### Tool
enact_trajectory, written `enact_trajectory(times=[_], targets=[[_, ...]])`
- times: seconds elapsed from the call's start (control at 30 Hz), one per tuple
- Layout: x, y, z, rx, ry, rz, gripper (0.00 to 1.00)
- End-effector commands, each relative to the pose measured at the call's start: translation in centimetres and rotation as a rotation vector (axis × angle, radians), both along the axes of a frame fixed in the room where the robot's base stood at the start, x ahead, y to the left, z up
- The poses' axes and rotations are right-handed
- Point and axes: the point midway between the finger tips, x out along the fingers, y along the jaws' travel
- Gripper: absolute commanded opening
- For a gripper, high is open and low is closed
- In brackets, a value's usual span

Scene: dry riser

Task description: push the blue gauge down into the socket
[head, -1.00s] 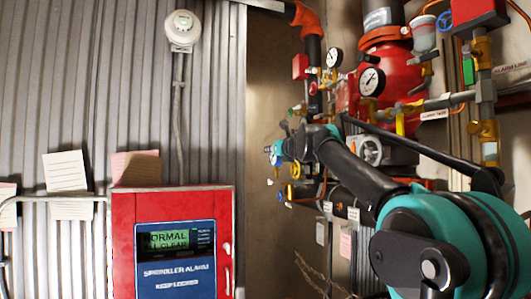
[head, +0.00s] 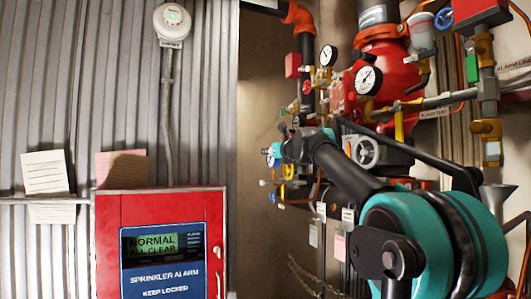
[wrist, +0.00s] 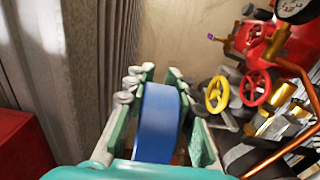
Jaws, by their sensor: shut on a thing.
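My gripper (wrist: 157,115) is shut on the blue gauge (wrist: 156,120), which sits between its green fingers in the wrist view. The gauge's rounded blue side faces the wrist camera; no dial face shows there. In the head view my gripper is small and partly hidden by my arm, with a bit of the blue gauge (head: 272,155) at its left end. It is held in the air in front of the beige wall, left of the red valve pipework. I cannot make out the socket in either view.
The red valve assembly (head: 400,70) with white dial gauges (head: 368,79) stands to the right. Yellow (wrist: 217,94) and red (wrist: 256,88) handwheels are close right of my gripper in the wrist view. A red alarm panel (head: 160,205) is at left. Bare wall (head: 262,80) lies between.

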Motion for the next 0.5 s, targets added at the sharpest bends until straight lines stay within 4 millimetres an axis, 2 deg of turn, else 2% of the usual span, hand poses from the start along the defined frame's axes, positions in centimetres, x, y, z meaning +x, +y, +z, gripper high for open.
enact_trajectory(times=[0.5], targets=[[1.1, -3.4, -0.6, 0.000, 0.000, -0.001, 0.00]])
